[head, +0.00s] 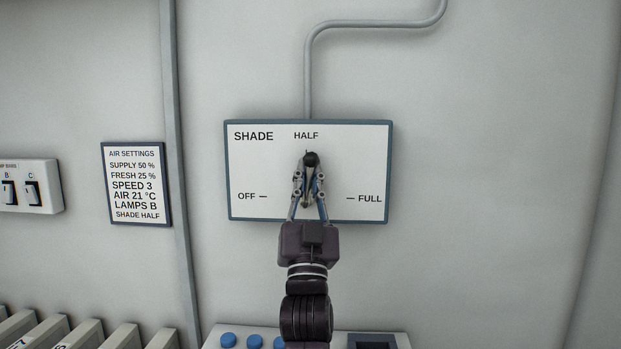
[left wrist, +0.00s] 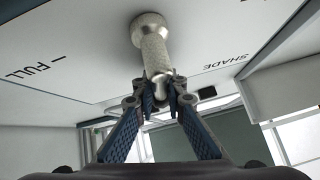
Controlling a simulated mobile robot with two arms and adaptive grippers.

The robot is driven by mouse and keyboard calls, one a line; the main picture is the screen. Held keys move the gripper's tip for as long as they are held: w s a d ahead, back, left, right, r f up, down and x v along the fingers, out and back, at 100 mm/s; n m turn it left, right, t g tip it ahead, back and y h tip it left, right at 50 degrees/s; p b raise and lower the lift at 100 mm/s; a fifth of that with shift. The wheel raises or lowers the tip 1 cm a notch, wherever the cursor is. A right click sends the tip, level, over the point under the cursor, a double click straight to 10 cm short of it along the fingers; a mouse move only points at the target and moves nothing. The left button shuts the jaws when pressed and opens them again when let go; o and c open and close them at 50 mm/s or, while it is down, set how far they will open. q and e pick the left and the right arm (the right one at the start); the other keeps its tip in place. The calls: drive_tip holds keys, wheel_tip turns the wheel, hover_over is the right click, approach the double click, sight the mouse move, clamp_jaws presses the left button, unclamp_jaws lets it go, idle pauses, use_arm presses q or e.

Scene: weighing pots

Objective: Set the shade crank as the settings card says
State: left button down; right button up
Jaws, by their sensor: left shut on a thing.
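The shade panel (head: 270,165) is a white plate with a blue-grey rim on the wall, marked OFF at left, HALF at top and FULL at right. The shade crank (head: 311,159) shows a dark end just under the HALF mark, pointing up; my gripper partly hides its lower part. In the left wrist view the crank's metal handle (left wrist: 154,48) stands out from the panel. My left gripper (head: 310,172) is shut on the crank, with its fingertips (left wrist: 163,92) at the handle's end. The settings card (head: 136,184) reads SHADE HALF on its bottom line.
A grey conduit (head: 308,75) rises from the panel, and a vertical pipe (head: 178,150) runs between card and panel. A lamp switch box (head: 48,190) is at the far left. Blue buttons (head: 254,341) sit on a box below my arm. The wall right of the panel is clear.

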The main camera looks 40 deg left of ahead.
use_arm(q)
drive_tip(key=shift+s+d+r, duration=0.15)
drive_tip(key=shift+s+r, duration=0.05)
drive_tip(key=shift+r, duration=0.2)
drive_tip(key=c, duration=2)
unclamp_jaws()
drive_tip(key=shift+s+d, duration=0.1)
drive_tip(key=shift+o, duration=0.2)
drive_tip(key=shift+s+d+r, duration=0.15)
drive_tip(key=shift+d, duration=0.1)
drive_tip(key=shift+a, duration=0.2)
drive_tip(key=r, duration=1)
drive_tip(key=shift+d, duration=0.2)
drive_tip(key=shift+c, duration=0.3)
